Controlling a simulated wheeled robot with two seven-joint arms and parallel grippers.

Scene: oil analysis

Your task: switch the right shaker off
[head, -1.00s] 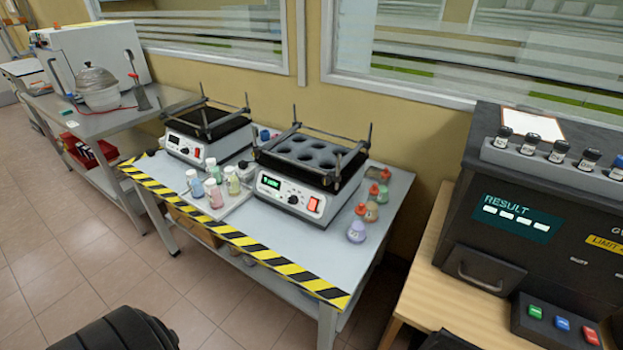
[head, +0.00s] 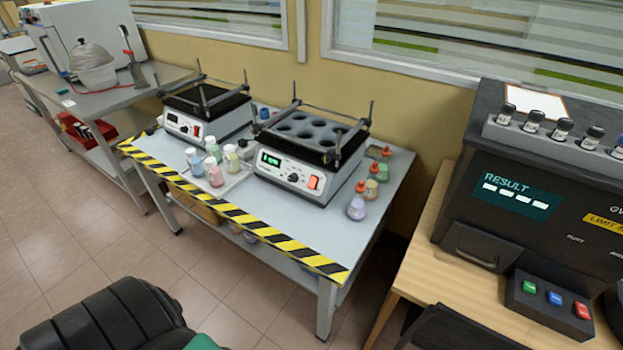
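The right shaker (head: 335,190) stands on the table with the striped edge. It is a white box with a black holed platform (head: 312,135) on top. Its front panel has a green lit display (head: 270,160), a dark knob (head: 293,178) and a red rocker switch (head: 313,182) at the right. The switch's exact position is too small to tell. The left shaker (head: 225,125) stands beside it, with a dark display and a small red switch (head: 210,139). A black part of my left arm shows at the bottom left. Neither gripper's fingers are in view.
Several small bottles (head: 213,171) stand on a tray left of the right shaker. Several red-capped bottles (head: 357,206) stand close at its right. The striped table edge (head: 235,214) is in front. A dark analyser (head: 530,190) stands on a wooden table at the right.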

